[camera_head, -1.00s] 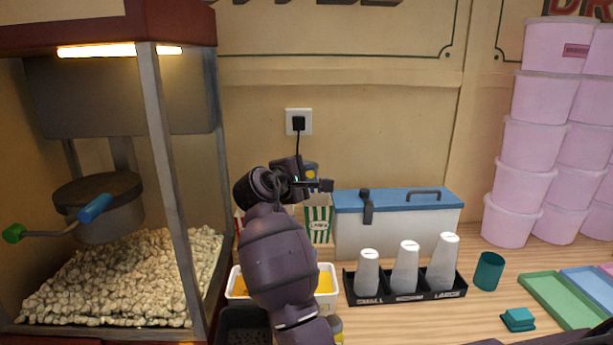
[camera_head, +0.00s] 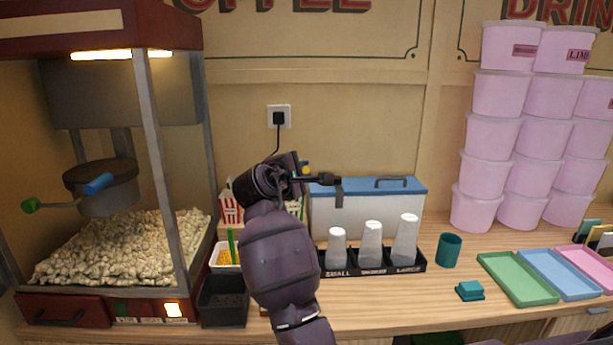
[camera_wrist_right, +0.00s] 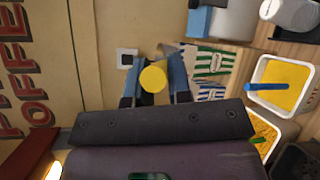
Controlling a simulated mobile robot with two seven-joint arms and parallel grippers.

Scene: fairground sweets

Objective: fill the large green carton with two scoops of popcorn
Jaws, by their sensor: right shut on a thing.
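My right gripper (camera_head: 318,180) is raised in front of the back wall, its fingers pointing right in the head view. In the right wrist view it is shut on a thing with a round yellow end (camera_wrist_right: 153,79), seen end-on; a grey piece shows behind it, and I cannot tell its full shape. A green-striped carton (camera_wrist_right: 212,63) stands beyond the gripper in the right wrist view; in the head view my arm mostly hides it. Popcorn (camera_head: 120,248) lies heaped in the glass-sided machine on the left. My left gripper is not in view.
A red-striped carton (camera_head: 231,209) and a yellow-filled tub (camera_head: 223,256) stand beside my arm. A blue-lidded box (camera_head: 365,212) and a black rack of white cups (camera_head: 415,262) are to the right. Pink buckets (camera_head: 490,140) are stacked at the back right. Open wood lies before the rack.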

